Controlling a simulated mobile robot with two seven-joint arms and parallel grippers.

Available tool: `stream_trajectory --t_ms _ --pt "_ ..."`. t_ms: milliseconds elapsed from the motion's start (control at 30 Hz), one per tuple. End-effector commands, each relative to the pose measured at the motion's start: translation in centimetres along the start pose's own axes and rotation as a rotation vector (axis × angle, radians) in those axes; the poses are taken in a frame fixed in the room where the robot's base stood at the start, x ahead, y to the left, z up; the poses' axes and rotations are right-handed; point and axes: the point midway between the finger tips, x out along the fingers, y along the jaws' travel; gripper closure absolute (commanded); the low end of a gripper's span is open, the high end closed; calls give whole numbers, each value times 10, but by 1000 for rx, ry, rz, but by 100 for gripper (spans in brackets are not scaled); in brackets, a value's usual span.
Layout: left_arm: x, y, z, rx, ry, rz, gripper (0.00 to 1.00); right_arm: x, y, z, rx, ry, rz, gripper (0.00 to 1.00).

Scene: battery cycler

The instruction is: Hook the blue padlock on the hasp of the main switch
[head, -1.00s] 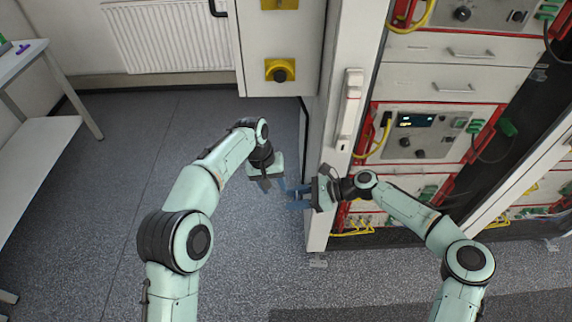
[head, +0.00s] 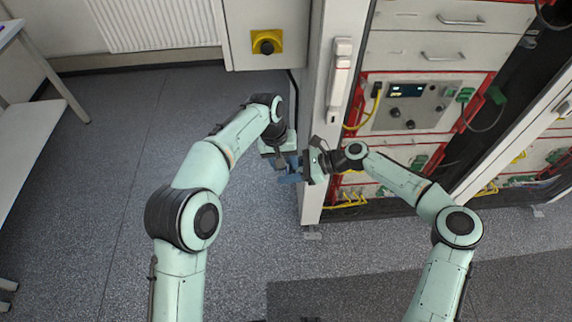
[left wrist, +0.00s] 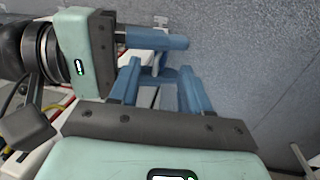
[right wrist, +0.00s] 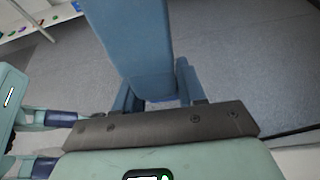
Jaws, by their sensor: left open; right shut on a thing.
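A blue block-like body, which I take for the blue padlock (right wrist: 140,45), rises large from between my right gripper's (right wrist: 158,92) fingers in the right wrist view. The right gripper is shut on it; the shackle is not clear. In the head view the right gripper (head: 298,170) points left beside the cabinet edge. My left gripper (head: 282,165) is close to it, open, its fingers (left wrist: 158,88) apart in the left wrist view. A yellow plate with a black knob (head: 267,42), seemingly the main switch, is on the pale box above and beyond both grippers. Its hasp is not discernible.
A tall white cabinet edge with a handle (head: 340,80) stands just right of the grippers. Right of it is a rack of instruments (head: 408,108) with yellow and green cables. A white table (head: 25,130) is at the left. The grey floor between is clear.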

Motion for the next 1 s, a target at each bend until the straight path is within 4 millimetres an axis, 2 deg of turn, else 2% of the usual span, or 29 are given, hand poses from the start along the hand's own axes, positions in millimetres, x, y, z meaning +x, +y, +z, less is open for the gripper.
stream_trajectory --t_ms 200,533,667,700,867,900,967,1000 --pt "20 0 0 0 0 0 53 0 0 0 0 -1 0 93" --pt "22 0 0 0 0 0 53 0 0 0 0 0 0 93" --pt "22 0 0 0 0 0 95 0 0 0 0 0 0 93" --pt "22 0 0 0 0 0 100 0 0 0 0 0 0 93" --pt "22 -1 0 0 1 -1 100 0 0 0 0 -1 0 93" --pt "22 0 0 0 1 0 100 0 0 0 0 0 -1 47" --pt "22 0 0 0 1 0 100 0 0 0 0 0 -1 30" --pt "22 0 0 0 1 0 100 0 0 0 0 0 0 30"
